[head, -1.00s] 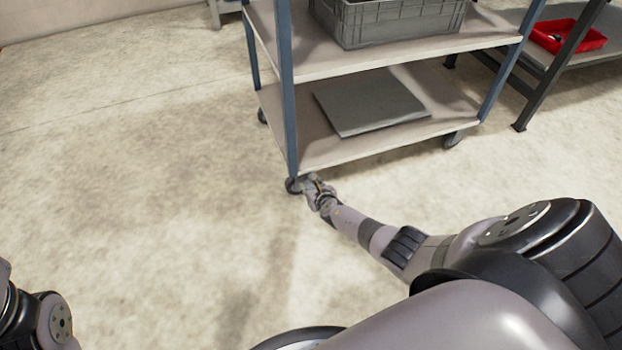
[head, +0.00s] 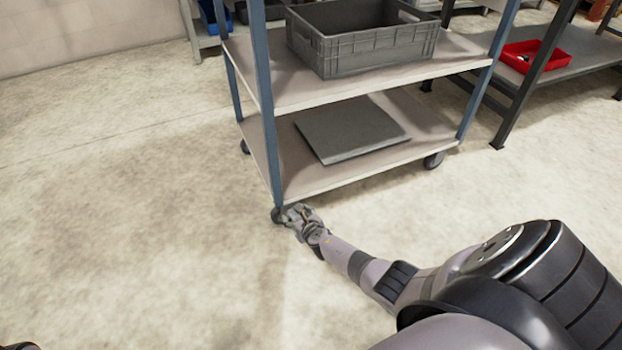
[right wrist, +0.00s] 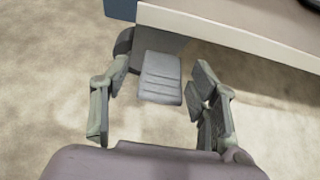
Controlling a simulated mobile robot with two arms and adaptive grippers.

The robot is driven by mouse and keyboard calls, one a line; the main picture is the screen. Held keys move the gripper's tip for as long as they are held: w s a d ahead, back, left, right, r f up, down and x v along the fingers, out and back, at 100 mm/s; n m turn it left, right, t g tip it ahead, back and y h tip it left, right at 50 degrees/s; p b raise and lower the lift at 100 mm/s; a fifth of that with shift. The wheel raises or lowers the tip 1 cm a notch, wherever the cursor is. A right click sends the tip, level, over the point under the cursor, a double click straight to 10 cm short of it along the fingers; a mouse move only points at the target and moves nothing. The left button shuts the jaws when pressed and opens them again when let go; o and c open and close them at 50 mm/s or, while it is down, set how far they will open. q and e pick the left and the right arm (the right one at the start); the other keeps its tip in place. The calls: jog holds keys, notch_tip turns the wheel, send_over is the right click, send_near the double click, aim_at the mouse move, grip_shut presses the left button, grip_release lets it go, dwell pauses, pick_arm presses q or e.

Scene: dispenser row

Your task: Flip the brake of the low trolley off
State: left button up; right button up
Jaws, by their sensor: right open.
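The low trolley (head: 352,180) has blue posts and two pale shelves in the head view. Its near left caster (head: 278,215) sits below the front left post. My right gripper (head: 296,214) is low at that caster. In the right wrist view, a grey ribbed brake pedal (right wrist: 160,78) sticks out beside the dark wheel (right wrist: 124,44), under the shelf edge. My right gripper (right wrist: 157,105) is open, with one finger on each side of the pedal. Gaps show between the pedal and both fingers. My left gripper is out of view.
A grey crate (head: 365,52) stands on the trolley's upper shelf and a flat grey panel (head: 350,130) lies on the lower one. A bench with a red bin (head: 548,62) stands at the right. The floor (head: 120,230) left of the trolley is clear.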

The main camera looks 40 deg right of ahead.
jog(key=shift+s+r, duration=0.15)
jog(key=shift+s, duration=0.1)
jog(key=s+a, duration=0.2)
jog(key=s, duration=0.9)
jog(key=shift+s+a, duration=0.3)
jog(key=shift+a, duration=0.05)
